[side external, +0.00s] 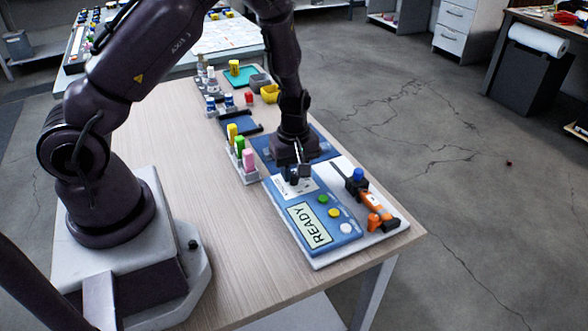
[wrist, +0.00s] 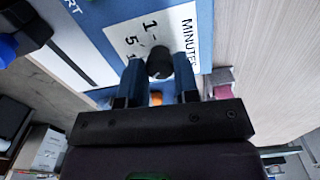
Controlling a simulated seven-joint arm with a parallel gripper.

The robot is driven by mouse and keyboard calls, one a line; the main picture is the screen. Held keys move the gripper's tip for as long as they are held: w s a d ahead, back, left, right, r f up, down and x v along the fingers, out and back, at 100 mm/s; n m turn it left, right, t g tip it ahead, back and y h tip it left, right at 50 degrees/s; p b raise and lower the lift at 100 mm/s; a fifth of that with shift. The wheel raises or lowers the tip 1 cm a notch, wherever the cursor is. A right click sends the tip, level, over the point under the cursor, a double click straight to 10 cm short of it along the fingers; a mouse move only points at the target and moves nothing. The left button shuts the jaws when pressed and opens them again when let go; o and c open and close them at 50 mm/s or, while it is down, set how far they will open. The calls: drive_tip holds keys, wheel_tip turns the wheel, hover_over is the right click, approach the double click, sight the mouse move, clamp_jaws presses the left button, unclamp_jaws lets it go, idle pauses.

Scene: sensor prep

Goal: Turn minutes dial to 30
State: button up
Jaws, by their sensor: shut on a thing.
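The minutes dial (wrist: 159,62) is a dark round knob on a white scale plate (wrist: 135,33) marked MINUTES, with 1 and 5 readable in the wrist view. My gripper (wrist: 160,88) reaches over it, with one finger on each side, shut on the knob. In the side external view my gripper (side external: 298,172) points down at the upper part of the blue panel (side external: 284,212). The knob's pointer and most of the scale are hidden, so I cannot tell its setting. A display (side external: 309,225) on the panel reads READY.
Green, yellow and white buttons (side external: 334,212) sit beside the display. An orange and black clamp-like device (side external: 372,201) with a blue knob stands right of the panel. A rack with coloured markers (side external: 243,160) stands close on the left. The table's left front is clear.

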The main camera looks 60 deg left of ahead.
sight(294, 174)
drive_tip(key=shift+n, duration=0.5)
drive_tip(key=o, duration=0.9)
drive_tip(key=shift+o, duration=0.2)
wheel_tip(294, 174, up, 13)
